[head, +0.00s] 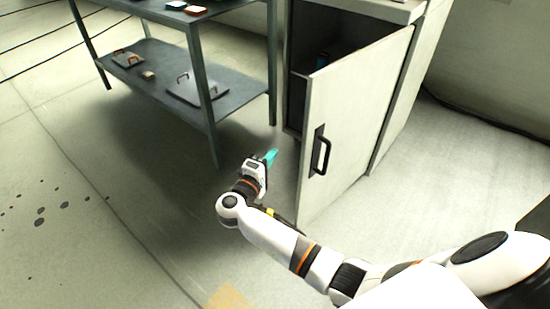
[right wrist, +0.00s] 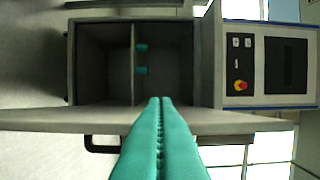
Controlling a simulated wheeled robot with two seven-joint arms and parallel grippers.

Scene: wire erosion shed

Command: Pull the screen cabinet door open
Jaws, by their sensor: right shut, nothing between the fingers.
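The screen cabinet door (head: 365,95) stands part open, swung out from the cabinet (head: 298,85), with a dark gap into the interior. Its black bar handle (head: 321,154) is on the door's outer face near the free edge. In the right wrist view the door (right wrist: 60,120) crosses the picture as a grey band, with the handle (right wrist: 88,145) below it and the open interior (right wrist: 103,65) above. My right gripper (head: 270,157) is shut and empty, left of the door's free edge and off the handle. Its teal fingers (right wrist: 160,103) overlap the door in the wrist view. My left gripper is not in view.
A grey metal shelf unit (head: 238,97) stands left of the cabinet, with flat plates on its lower shelf. Small teal items (right wrist: 141,70) are inside the cabinet. A control panel (right wrist: 268,65) with a red button shows at right. Floor in front is clear.

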